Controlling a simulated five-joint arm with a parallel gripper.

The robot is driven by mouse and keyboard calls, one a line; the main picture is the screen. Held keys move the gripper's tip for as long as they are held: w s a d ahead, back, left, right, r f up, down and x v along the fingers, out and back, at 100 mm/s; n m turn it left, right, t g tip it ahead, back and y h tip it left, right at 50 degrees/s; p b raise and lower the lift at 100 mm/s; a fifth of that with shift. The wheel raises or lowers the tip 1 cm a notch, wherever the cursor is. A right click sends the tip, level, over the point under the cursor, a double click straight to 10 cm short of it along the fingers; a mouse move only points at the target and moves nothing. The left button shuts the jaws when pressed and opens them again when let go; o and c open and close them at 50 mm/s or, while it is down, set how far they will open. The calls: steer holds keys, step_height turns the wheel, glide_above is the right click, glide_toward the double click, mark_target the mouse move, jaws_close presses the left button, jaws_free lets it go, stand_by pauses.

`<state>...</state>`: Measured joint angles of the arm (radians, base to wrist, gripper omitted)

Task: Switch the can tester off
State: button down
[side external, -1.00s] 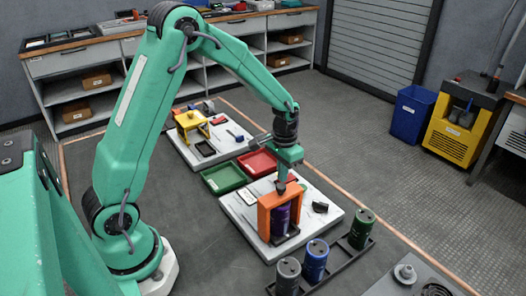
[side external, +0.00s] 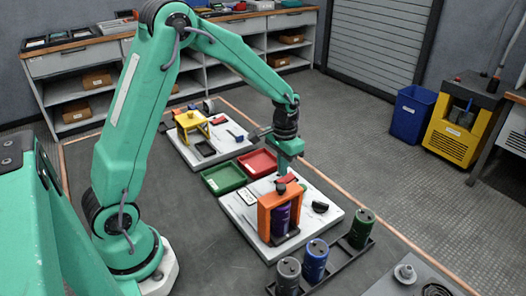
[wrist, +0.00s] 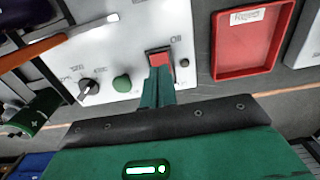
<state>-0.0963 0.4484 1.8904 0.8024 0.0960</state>
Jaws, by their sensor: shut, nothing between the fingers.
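The can tester is a pale panel (side external: 240,215) with an orange frame (side external: 266,220) around a purple can (side external: 281,220). In the wrist view its panel (wrist: 120,45) carries a red rocker switch (wrist: 158,57) in a dark surround, a green button (wrist: 122,83) and a dark knob (wrist: 88,88). My gripper (wrist: 158,75) is shut and empty, its fingertips at the near edge of the red switch and partly covering it. I cannot tell whether they touch. In the side view my gripper (side external: 282,174) is just behind the orange frame, beside a red part.
A red tray (side external: 258,163) and a green tray (side external: 224,178) lie behind the panel. A dark rack (side external: 335,268) with grey, blue and green cans stands in front. A second panel with a yellow frame (side external: 192,124) is farther back.

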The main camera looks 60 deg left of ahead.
step_height(320, 180, up, 4)
steer(key=shift+r, duration=0.2)
stand_by(0.5)
steer(key=shift+r, duration=0.1)
steer(key=s+d+r+t, duration=0.2)
steer(key=s+r, duration=0.4)
steer(key=s, duration=0.4)
steer(key=s+d+r+t, duration=0.2)
steer(key=s+r, duration=0.5)
steer(key=s, duration=0.4)
steer(key=shift+r+t, duration=0.25)
steer(key=shift+t, duration=0.55)
